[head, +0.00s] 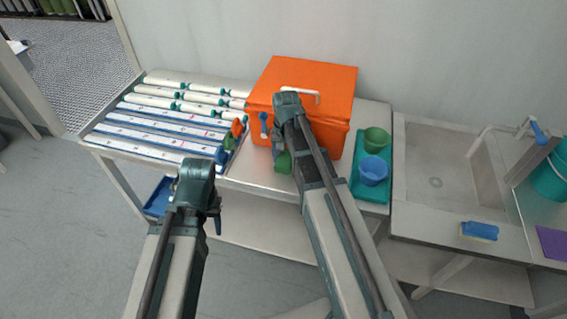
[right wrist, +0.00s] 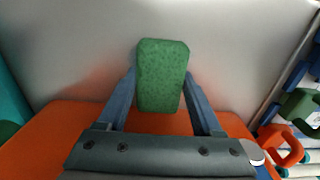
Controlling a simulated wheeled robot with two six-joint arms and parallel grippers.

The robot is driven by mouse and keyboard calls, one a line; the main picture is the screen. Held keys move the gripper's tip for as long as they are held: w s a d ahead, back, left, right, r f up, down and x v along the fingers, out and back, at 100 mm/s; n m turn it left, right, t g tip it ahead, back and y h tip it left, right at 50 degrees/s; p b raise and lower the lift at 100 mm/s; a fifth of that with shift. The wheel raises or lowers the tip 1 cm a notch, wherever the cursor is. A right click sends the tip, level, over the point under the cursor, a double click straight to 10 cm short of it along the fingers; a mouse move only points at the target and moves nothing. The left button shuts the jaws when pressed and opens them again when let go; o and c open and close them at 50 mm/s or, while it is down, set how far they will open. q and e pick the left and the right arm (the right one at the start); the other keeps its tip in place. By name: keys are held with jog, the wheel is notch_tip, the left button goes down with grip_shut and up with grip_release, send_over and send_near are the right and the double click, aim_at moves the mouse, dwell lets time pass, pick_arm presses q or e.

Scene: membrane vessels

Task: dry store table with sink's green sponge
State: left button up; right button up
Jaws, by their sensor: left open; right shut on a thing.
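My right gripper (right wrist: 160,100) is shut on the green sponge (right wrist: 160,75), a rounded block gripped by its sides. The sponge also shows in the head view (head: 283,163), partly hidden by my right arm. It is over the bare steel top of the store table (head: 257,172), in front of the orange box (head: 300,72). I cannot tell whether it touches the steel. My left gripper (head: 208,215) is open and empty in front of the table's left part. The sink (head: 436,182) stands to the right of the table.
A teal tray (head: 373,192) holds a green cup (head: 376,141) and a blue cup (head: 372,171).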

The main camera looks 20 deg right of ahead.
aim_at(283, 165)
jog(key=shift+w+d, duration=0.25)
jog(key=shift+w, duration=0.1)
jog(key=shift+s+f, duration=0.1)
jog(key=shift+f, duration=0.05)
jog(key=shift+s+a, duration=0.1)
jog(key=shift+s, duration=0.05)
jog(key=shift+s+a, duration=0.55)
jog(key=shift+s, duration=0.25)
jog(key=shift+s+a, duration=0.55)
jog(key=shift+s, duration=0.25)
jog(key=shift+w, duration=0.1)
notch_tip(283, 165, up, 6)
jog(key=p, duration=0.6)
